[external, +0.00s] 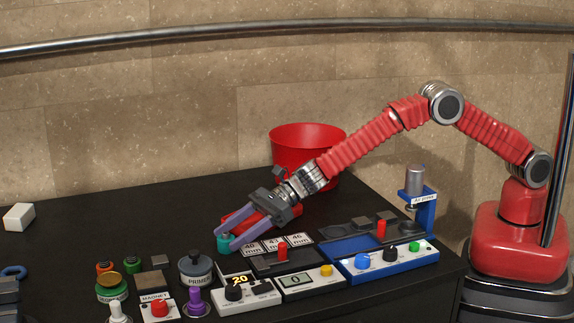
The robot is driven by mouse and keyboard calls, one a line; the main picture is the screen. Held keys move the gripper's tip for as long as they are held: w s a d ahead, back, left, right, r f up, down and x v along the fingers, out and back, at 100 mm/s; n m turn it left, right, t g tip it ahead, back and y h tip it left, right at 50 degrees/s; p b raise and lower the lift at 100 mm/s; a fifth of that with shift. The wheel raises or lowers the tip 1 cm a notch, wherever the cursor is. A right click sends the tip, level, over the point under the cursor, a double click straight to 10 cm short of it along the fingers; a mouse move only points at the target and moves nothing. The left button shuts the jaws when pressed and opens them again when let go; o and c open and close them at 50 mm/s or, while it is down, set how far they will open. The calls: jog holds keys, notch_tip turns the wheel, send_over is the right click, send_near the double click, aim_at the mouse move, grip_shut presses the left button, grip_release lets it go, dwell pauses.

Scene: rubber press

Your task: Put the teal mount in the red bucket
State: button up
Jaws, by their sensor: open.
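The teal mount (223,244) is a small teal cylinder standing on the black table, left of the row of numbered tiles. My gripper (225,241) reaches down to it from the upper right, with its two purple fingers apart. The fingertips are at the mount, one on either side as far as I can tell; whether they touch it is not clear. The red bucket (300,140) stands at the back of the table, behind my forearm, which hides part of its right side. The inside bottom of the bucket is hidden.
Numbered tiles (273,244) and a red object lie beside my gripper. A primer pot (195,270), control boxes (246,296) and a blue air press (378,262) fill the front. A white block (19,217) lies far left. The back left table is clear.

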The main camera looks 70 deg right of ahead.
jog(key=shift+r, duration=0.1)
jog(key=shift+s+d+r, duration=0.35)
jog(key=shift+d, duration=0.2)
jog(key=shift+v, duration=5.3)
jog(key=shift+f, duration=0.1)
jog(key=shift+d, duration=0.1)
